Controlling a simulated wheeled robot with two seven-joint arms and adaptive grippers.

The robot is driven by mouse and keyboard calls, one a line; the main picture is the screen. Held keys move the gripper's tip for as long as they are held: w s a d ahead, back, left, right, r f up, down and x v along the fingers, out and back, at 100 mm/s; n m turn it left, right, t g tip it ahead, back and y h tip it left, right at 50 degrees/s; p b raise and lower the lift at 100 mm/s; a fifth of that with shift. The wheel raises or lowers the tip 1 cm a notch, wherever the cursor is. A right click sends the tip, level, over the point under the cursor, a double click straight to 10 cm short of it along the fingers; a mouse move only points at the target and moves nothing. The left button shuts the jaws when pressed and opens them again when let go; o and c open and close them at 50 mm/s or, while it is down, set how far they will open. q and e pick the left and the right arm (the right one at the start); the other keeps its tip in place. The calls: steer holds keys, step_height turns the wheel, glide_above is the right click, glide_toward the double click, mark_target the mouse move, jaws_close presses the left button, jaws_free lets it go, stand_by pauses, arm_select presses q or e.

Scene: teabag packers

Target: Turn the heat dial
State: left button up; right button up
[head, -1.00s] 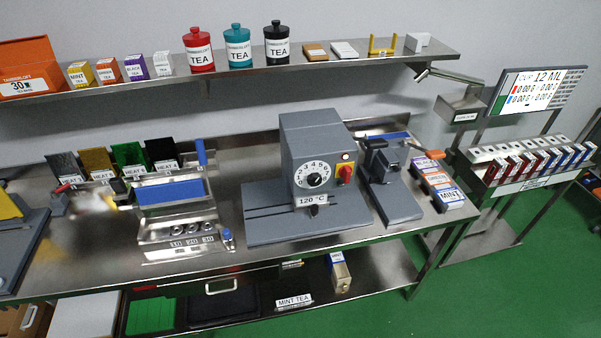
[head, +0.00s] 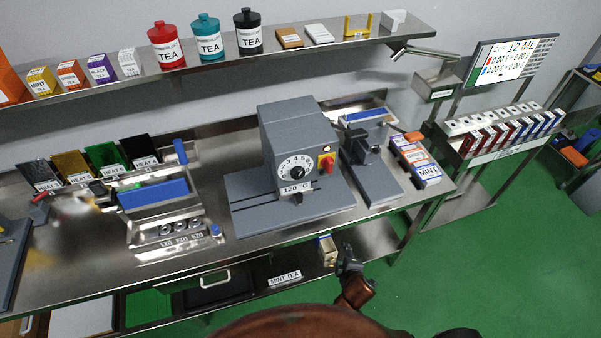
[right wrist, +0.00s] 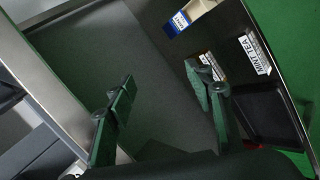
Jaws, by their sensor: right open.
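The heat dial (head: 296,168) is a round, white, numbered face with a black centre knob on the front of a grey machine (head: 290,125). A "120 °C" label (head: 296,188) sits just below it. My right gripper (head: 350,262) is low at the bench's front edge, below and to the right of the dial, well apart from it. In the right wrist view its two green fingers stand apart with nothing between them (right wrist: 160,76). The dial does not show in the right wrist view. My left gripper is not in view.
A red switch on a yellow plate (head: 326,164) is right of the dial. A clamp device (head: 362,150) stands right of the machine, a blue-topped sealer (head: 155,195) left. The lower shelf holds a tea box (head: 326,250) and a "MINT TEA" label (head: 285,278). Green floor is free at right.

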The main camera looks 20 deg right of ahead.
step_height(320, 180, up, 8)
steer(key=w+t, duration=0.1)
steer(key=n+t+y+p, duration=0.25)
steer(key=n+t, duration=0.55)
steer(key=n, duration=0.6)
glide_toward(299, 176)
steer(key=w, duration=0.7)
steer(key=shift+w+a+r, duration=0.2)
steer(key=shift+w+r, duration=0.05)
steer(key=shift+w, duration=0.05)
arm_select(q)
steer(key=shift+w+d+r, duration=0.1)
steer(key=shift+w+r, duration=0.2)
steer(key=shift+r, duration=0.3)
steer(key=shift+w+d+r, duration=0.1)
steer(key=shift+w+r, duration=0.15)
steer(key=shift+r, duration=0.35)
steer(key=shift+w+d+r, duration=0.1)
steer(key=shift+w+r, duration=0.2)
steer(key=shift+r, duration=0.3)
arm_select(e)
steer(key=shift+w, duration=0.8)
steer(key=shift+c, duration=0.3)
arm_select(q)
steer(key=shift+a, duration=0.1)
arm_select(e)
steer(key=shift+f, duration=0.1)
steer(key=c, duration=1.1)
